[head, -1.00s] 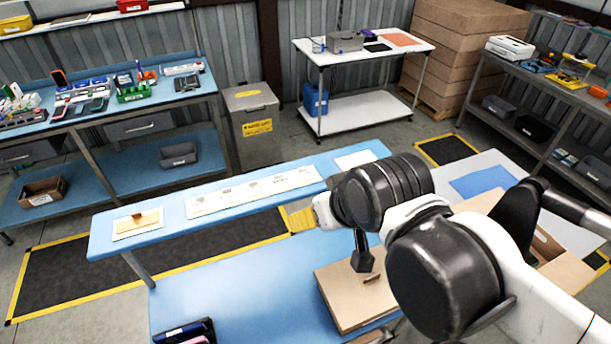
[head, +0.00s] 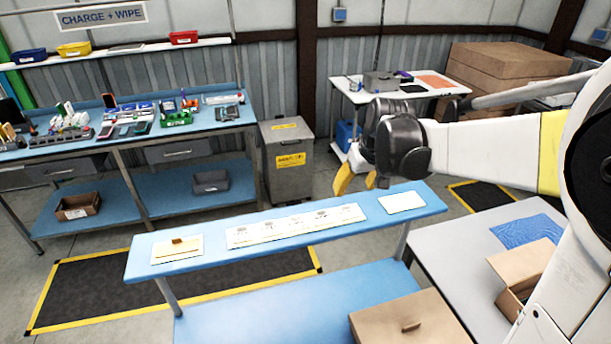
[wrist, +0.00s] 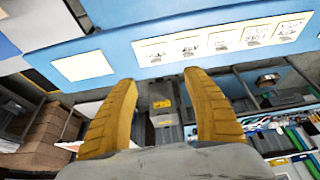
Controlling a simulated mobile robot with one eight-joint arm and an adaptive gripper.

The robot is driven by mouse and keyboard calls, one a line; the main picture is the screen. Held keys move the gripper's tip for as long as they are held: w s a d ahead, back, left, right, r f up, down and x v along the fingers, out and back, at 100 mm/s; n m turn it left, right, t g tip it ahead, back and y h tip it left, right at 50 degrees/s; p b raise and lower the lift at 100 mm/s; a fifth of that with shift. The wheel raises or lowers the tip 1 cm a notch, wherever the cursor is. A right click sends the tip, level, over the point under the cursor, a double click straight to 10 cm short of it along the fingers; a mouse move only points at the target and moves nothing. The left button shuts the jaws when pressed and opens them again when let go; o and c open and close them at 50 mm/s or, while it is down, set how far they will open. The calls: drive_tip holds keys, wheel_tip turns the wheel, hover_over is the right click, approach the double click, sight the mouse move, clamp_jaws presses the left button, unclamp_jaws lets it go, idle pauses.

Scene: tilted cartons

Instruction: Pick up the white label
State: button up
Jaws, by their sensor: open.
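A plain white rectangle, which looks like the white label (head: 402,202), lies flat at the right end of the raised blue shelf (head: 215,255). In the wrist view the white label (wrist: 83,66) is left of my fingers, on the blue surface. My gripper (head: 357,182) has yellow fingers and is behind and left of the label, apart from it. In the wrist view my gripper (wrist: 160,80) is open with nothing between its fingers. A long white strip (head: 295,226) with several small pictures lies left of the label.
A card (head: 177,249) with a small brown piece lies at the shelf's left end. A closed carton (head: 407,322) stands below at front, and an open carton (head: 522,270) sits on the grey table (head: 455,270) at right. A grey bin (head: 288,160) stands behind.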

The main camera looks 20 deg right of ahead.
drive_tip(key=w+d+f, duration=0.1)
drive_tip(key=w+f, duration=0.1)
hover_over(349, 212)
wheel_tip(349, 212, down, 5)
drive_tip(key=shift+a+r, duration=0.1)
drive_tip(key=shift+r, duration=0.05)
drive_tip(key=x, duration=0.5)
drive_tip(key=shift+s+a, duration=0.1)
drive_tip(key=shift+s, duration=0.2)
drive_tip(key=shift+c, duration=0.4)
drive_tip(key=c, duration=1)
